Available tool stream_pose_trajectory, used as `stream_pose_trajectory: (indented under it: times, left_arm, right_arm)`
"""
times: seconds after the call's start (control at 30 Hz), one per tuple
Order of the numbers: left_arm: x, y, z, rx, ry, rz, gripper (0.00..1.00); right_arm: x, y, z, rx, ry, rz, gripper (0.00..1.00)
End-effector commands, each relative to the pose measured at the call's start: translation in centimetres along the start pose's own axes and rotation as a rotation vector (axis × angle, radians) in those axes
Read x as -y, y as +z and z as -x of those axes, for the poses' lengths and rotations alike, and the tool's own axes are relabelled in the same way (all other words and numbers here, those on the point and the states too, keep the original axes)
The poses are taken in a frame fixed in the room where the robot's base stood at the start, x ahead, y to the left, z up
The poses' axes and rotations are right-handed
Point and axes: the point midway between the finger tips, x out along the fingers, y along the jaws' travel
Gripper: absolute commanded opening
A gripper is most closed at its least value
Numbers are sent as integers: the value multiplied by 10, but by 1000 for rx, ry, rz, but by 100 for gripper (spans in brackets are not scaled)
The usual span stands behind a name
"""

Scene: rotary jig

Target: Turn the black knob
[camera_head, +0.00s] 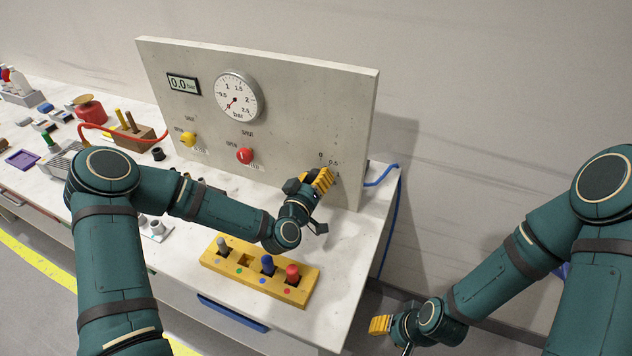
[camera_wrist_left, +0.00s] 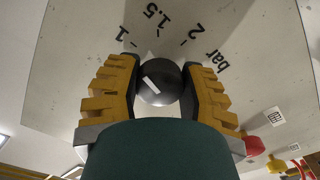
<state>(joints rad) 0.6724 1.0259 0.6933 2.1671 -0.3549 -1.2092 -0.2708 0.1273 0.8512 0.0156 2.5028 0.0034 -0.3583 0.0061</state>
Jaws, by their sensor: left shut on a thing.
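The black knob (camera_wrist_left: 160,84) is a dark round knob with a white pointer mark, on the pale panel (camera_wrist_left: 70,50). In the left wrist view it sits between the two yellow-padded fingers of my left gripper (camera_wrist_left: 155,90), which is shut on it. The white mark points up and left, toward the space near the 1 on the printed scale. In the head view my left gripper (camera_head: 316,182) is at the panel's lower right and hides the knob. My right gripper (camera_head: 380,326) is low at the right, away from the panel; its finger opening is unclear.
The panel also carries a round gauge (camera_head: 238,96), a display (camera_head: 183,84) reading 0.0 bar, a yellow knob (camera_head: 188,139) and a red knob (camera_head: 245,155). A yellow block (camera_head: 226,263) with coloured pegs stands on the bench below my left arm. A blue hose (camera_head: 384,174) runs at the panel's right.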

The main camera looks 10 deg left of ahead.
Motion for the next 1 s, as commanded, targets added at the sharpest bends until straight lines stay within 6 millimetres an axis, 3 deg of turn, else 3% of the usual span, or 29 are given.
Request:
stream_pose_trajectory:
  times: [0.47,1.0]
  left_arm:
    - [0,2,0,1,1,452,5]
    - [-2,0,0,1,1,893,5]
  right_arm:
    - [-9,10,-24,22,-2,6,47]
    - [-15,8,-39,13,-2,7,47]
